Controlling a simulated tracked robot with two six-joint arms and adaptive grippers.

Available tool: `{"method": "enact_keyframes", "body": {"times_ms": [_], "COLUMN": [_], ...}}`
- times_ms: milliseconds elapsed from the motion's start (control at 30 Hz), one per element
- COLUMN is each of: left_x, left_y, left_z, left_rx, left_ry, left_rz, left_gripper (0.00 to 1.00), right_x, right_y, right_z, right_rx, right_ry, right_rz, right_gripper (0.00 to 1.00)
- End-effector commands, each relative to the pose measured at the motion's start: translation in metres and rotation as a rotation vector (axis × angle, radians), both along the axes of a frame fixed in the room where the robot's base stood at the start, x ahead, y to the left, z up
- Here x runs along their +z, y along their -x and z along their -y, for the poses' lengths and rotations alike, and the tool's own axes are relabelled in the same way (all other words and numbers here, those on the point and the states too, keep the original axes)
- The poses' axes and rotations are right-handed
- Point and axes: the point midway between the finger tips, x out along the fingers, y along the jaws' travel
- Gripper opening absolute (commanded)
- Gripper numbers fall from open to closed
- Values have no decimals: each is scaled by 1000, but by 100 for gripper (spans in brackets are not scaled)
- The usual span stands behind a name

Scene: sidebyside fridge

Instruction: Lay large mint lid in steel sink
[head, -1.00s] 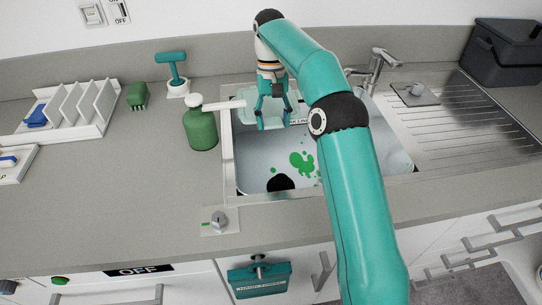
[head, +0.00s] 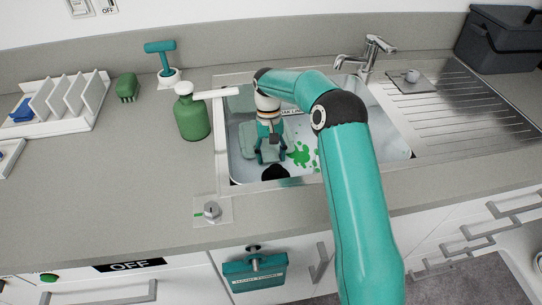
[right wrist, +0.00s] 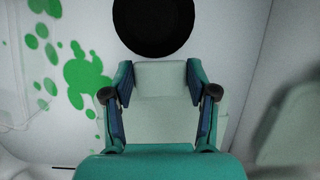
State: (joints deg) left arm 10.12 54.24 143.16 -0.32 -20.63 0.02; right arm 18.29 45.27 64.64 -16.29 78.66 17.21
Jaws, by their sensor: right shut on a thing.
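The steel sink (head: 358,160) is set in the counter, with green stains and a round black drain (head: 275,173) on its floor. My right gripper (head: 270,160) is down inside the sink, shut on a pale mint lid (head: 248,138). The lid also shows between the fingers in the right wrist view (right wrist: 165,78), just short of the black drain (right wrist: 153,22). The gripper hides part of the lid, and I cannot tell whether the lid touches the sink floor. My left gripper is not in view.
Another pale mint piece (head: 240,103) is at the sink's back left. A green soap bottle (head: 192,117) stands left of the sink, its white spout reaching over the edge.

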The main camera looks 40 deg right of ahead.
Motion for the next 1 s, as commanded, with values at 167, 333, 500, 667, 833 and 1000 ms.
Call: {"method": "enact_keyframes", "body": {"times_ms": [167,333,500,667,833,1000], "left_x": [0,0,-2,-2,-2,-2], "left_y": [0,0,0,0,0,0], "left_z": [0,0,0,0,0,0], "left_rx": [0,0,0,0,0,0], "left_ry": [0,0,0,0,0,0], "left_rz": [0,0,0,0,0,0], "left_gripper": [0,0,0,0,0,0], "right_x": [-8,-8,-13,-13,-13,-13], "right_y": [0,0,0,0,0,0], "right_z": [0,0,0,0,0,0], "right_rx": [0,0,0,0,0,0], "right_ry": [0,0,0,0,0,0], "right_rz": [2,2,1,1,1,1], "right_gripper": [22,22,22,77,83,83]}}
